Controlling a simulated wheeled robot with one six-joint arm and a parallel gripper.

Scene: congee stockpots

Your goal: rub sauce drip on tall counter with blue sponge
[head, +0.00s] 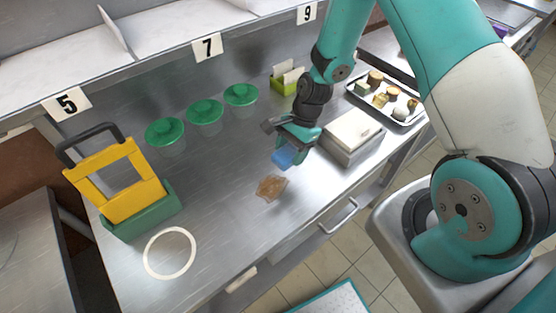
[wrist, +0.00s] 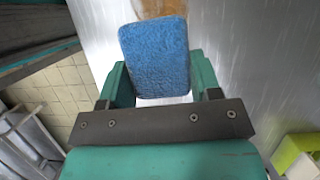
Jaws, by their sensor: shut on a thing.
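The sauce drip (head: 271,187) is a brown-orange smear on the steel tall counter (head: 225,215), near its front edge. Part of the drip also shows at the top of the wrist view (wrist: 160,7), beyond the sponge. My gripper (head: 290,148) is shut on the blue sponge (head: 284,158), up and to the right of the drip in the head view. In the wrist view the sponge (wrist: 155,57) sits between the two teal fingers and covers part of the drip. The sponge appears apart from the drip; whether it touches the counter I cannot tell.
A white-topped box (head: 352,132) stands just right of my gripper. Behind are green-lidded tubs (head: 205,112) and a lime holder (head: 287,80). A food tray (head: 385,97) is at the far right. A yellow-and-green caddy (head: 130,190) and white ring (head: 169,253) are left. Counter around the drip is clear.

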